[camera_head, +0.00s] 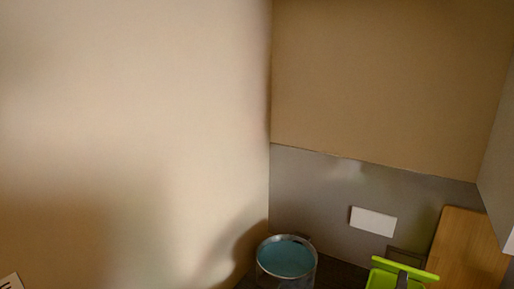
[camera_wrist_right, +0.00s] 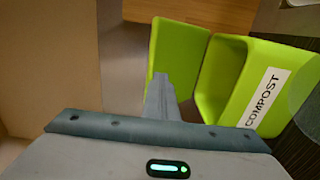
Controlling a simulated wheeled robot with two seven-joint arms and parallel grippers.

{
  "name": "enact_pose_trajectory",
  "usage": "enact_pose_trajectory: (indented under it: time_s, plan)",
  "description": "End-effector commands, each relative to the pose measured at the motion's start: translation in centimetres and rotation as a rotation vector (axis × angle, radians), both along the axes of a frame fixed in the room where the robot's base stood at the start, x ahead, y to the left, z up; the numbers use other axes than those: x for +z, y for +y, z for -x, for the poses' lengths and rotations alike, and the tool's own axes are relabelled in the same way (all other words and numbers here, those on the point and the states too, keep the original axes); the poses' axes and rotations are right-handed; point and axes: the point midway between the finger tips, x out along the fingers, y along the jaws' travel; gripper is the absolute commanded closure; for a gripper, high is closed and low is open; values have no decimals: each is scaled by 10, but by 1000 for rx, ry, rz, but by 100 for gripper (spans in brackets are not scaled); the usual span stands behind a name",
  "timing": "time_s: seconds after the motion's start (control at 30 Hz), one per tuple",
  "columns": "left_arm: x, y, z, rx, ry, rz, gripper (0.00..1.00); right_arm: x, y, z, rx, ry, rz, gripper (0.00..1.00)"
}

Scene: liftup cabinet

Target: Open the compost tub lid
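The compost tub is bright green with a white "COMPOST" label. In the right wrist view the tub (camera_wrist_right: 222,78) shows its open mouth, and its green lid (camera_wrist_right: 183,58) stands swung away from the mouth. In the head view the tub (camera_head: 380,281) is at the bottom right, partly cut off, with the lid (camera_head: 418,270) raised behind it. My right gripper (camera_wrist_right: 160,82) has its grey fingers together in front of the lid and overlapping its edge; I cannot tell whether they touch it. The gripper (camera_head: 402,279) also shows at the tub in the head view. My left gripper is out of view.
A metal pot with a blue-green inside (camera_head: 287,257) stands left of the tub. A wooden board (camera_head: 466,247) leans at the right by the wall. A white wall plate (camera_head: 373,221) is above the dark counter. Cabinet panels surround the corner.

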Motion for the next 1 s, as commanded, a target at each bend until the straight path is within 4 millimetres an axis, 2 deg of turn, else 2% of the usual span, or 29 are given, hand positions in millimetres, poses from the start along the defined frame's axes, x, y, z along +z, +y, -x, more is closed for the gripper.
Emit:
enact_pose_trajectory:
  time_s: [0.47,1.0]
  plan:
    - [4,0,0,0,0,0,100,4,-2,-3,0,-1,1,100]
    - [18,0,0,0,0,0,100,20,-12,-19,1,0,0,100]
